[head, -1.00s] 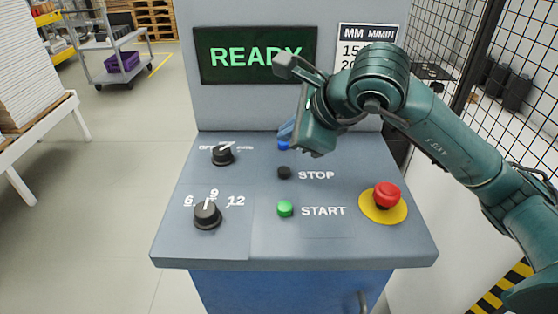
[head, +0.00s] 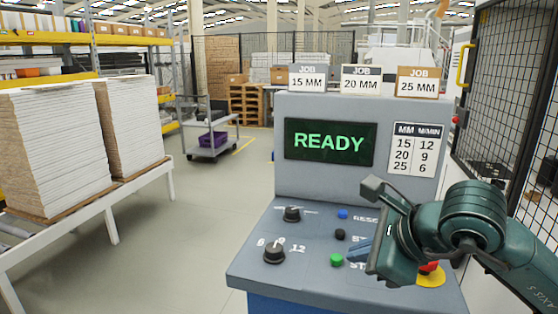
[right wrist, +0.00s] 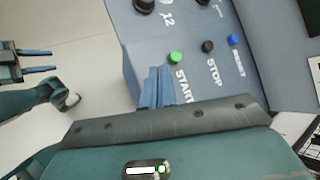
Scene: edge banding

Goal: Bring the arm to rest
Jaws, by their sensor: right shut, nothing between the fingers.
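My right arm comes in from the right in the head view, dark green. Its gripper (head: 358,250) is shut and empty, with its blue fingers over the START and STOP labels of the control panel (head: 262,285). In the right wrist view its fingers (right wrist: 157,86) lie together beside the green START button (right wrist: 175,58); contact cannot be told. The head view shows the green button (head: 337,260) left of the fingers. My left gripper (right wrist: 38,61) shows at the left of the right wrist view, fingers apart and empty, away from the panel.
The panel has a black STOP button (head: 340,235), a blue RESET button (head: 343,214), two black knobs and a partly hidden red emergency button (head: 429,267). The display (head: 330,143) reads READY. A mesh fence (head: 505,100) stands right; stacked boards (head: 55,150) and open floor lie left.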

